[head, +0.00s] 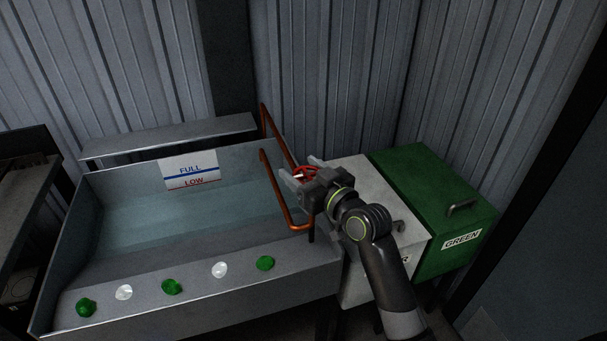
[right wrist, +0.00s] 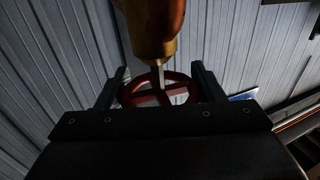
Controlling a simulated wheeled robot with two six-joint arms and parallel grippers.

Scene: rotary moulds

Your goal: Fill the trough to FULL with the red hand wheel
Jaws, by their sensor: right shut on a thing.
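The red hand wheel (head: 309,171) sits beside the copper pipe (head: 286,190) at the right end of the trough (head: 190,243). My right gripper (head: 302,170) is shut on the wheel. In the right wrist view the wheel (right wrist: 160,90) lies between the two fingers, with the copper-coloured pipe body (right wrist: 155,28) above it. The trough holds bluish water (head: 150,222). A level plate (head: 189,170) on its back wall reads FULL above a blue line and LOW below it. The water surface appears below the LOW mark. My left gripper is not in view.
Green and clear pieces, among them a green one (head: 172,286), lie along the trough's front ledge. A green bin (head: 430,190) labelled GREEN and a pale bin (head: 375,187) stand to the right, the pale one partly behind my arm. Corrugated walls close the back.

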